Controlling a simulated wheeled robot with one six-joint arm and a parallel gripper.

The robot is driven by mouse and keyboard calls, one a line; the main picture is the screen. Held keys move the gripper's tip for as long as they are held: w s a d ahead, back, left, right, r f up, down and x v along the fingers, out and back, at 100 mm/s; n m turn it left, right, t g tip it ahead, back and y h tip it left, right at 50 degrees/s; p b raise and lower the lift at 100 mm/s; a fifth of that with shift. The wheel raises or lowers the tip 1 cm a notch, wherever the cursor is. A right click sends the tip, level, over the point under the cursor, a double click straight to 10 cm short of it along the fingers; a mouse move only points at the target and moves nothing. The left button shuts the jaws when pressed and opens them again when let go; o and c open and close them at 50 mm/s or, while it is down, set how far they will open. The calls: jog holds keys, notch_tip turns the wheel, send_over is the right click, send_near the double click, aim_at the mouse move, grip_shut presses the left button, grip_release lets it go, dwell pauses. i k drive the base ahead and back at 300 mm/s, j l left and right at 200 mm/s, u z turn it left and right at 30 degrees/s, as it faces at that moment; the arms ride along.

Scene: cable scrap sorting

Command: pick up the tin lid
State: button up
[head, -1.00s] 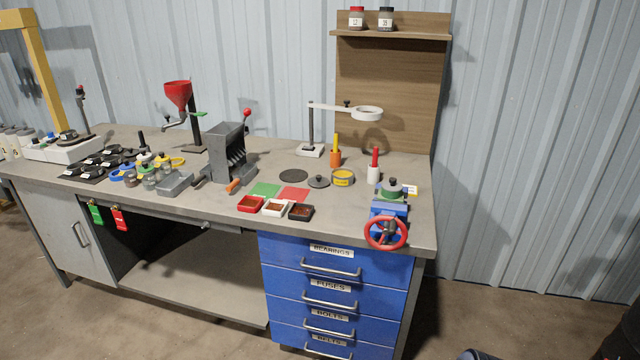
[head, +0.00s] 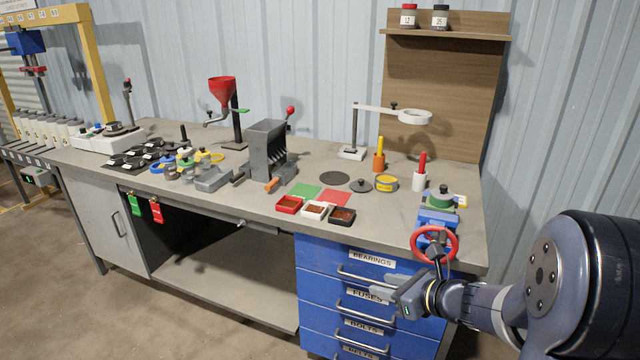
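The tin lid (head: 360,186) looks like a small dark grey disc with a knob on top. It lies flat on the workbench, just left of an open yellow tin (head: 386,183). My gripper (head: 378,287) is in the lower right, in front of the blue drawers and lower in the picture than the bench top. It points left, well apart from the lid, with nothing seen in it. Its fingers are too small and overlapped to tell whether they are open or shut.
A dark round mat (head: 334,178) lies left of the lid. Red, white and black trays (head: 342,216) stand along the front edge. A blue vise with a red handwheel (head: 434,244) stands at the right front.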

aim_at(360, 185)
jog(key=i+j+u, duration=0.15)
jog(key=u, duration=0.3)
jog(key=i+j+u, duration=0.1)
jog(key=i+u, duration=0.15)
jog(key=u, duration=0.25)
jog(key=i+u, duration=0.2)
jog(key=u, duration=0.25)
jog(key=i+j, duration=0.15)
jog(key=i, duration=0.45)
jog(key=i+z, duration=0.15)
jog(key=z, duration=0.35)
jog(key=i+z, duration=0.15)
jog(key=z, duration=0.35)
jog(key=i+j+z, duration=0.1)
jog(key=z, duration=0.4)
jog(key=i+j+z, duration=0.1)
jog(key=z, duration=0.35)
jog(key=i+j+z, duration=0.25)
jog(key=z, duration=0.15)
jog(key=i+j+z, duration=0.2)
jog(key=z, duration=0.25)
